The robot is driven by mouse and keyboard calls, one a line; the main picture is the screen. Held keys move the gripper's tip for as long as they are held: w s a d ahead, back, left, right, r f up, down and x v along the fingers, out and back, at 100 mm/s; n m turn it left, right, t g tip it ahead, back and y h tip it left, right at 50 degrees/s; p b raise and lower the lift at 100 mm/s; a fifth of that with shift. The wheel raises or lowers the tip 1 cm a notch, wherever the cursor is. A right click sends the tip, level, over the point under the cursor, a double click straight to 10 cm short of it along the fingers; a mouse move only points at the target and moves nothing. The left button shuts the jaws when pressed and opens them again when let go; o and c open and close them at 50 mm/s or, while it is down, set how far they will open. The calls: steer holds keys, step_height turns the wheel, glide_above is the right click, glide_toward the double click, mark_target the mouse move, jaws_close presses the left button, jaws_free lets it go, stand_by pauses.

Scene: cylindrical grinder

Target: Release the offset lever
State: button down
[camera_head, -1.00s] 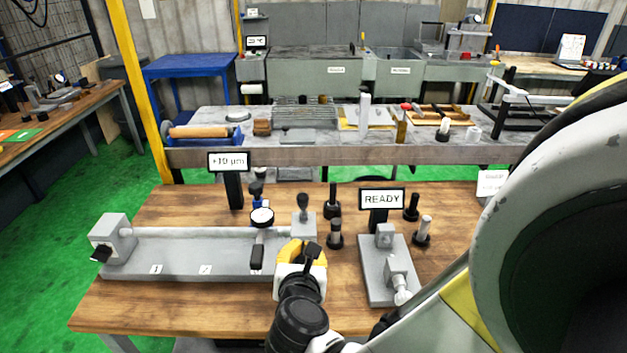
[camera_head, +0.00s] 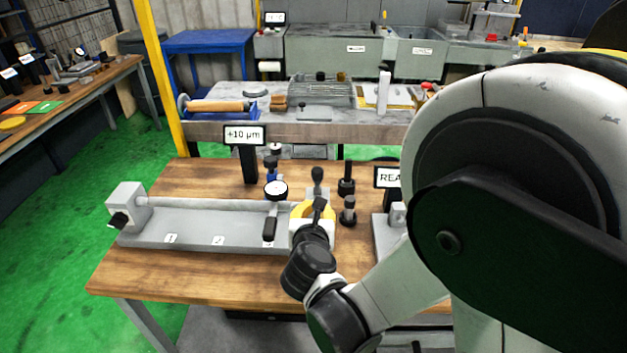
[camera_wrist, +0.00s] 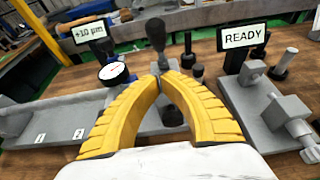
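The offset lever (camera_head: 317,176) is a short stem with a black knob at the right end of the long grey bench fixture (camera_head: 190,232). In the wrist view the lever (camera_wrist: 156,38) stands nearly upright straight ahead. My gripper (camera_head: 316,211) has yellow curved fingers. In the wrist view its fingertips (camera_wrist: 161,69) come close together at the lever's lower stem and appear closed on it. The exact contact is partly hidden by the fingers. A dial gauge (camera_head: 275,190) stands left of the lever, and a "+10 µm" sign (camera_head: 245,135) is behind the fixture.
Dark posts (camera_head: 348,210) stand just right of the lever. Farther right is a grey fixture (camera_wrist: 262,108) with a "READY" sign (camera_wrist: 244,37). My arm covers the right of the head view. A workbench (camera_head: 200,131) with trays stands behind; bare wood (camera_head: 190,267) lies in front.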

mark_target(318, 182)
steer(key=w, duration=0.2)
steer(key=w+r, duration=0.1)
steer(key=w, duration=0.2)
steer(key=shift+w+d, duration=0.1)
steer(key=shift+w, duration=0.05)
steer(key=shift+r, duration=0.15)
